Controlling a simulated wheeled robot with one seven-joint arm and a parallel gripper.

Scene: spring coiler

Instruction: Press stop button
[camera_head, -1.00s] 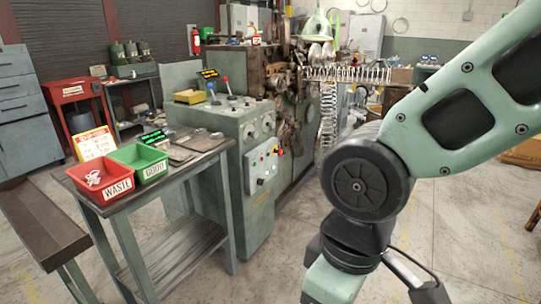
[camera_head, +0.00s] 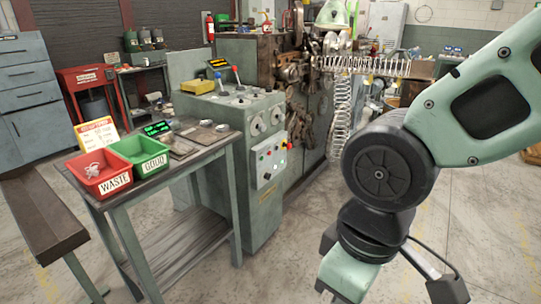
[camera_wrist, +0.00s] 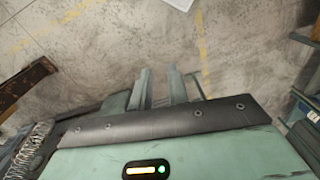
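The control panel (camera_head: 271,161) is a light grey box on the front side of the green machine cabinet (camera_head: 262,205). It carries several small coloured buttons, with red, yellow and green among them, and a dark knob low down. The labels are too small to read, so I cannot tell which is the stop button. My arm is on the right in the head view, well apart from the panel. My gripper (camera_wrist: 160,88) shows in the wrist view with its two fingers apart and bare floor between them. The panel is not seen in the wrist view.
A table with a red WASTE bin (camera_head: 99,174) and a green GOOD bin (camera_head: 141,155) stands left of the cabinet. A bench (camera_head: 45,220) is at far left. Coiled springs (camera_head: 360,66) stick out from the machine. The floor (camera_head: 300,235) before the cabinet is clear.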

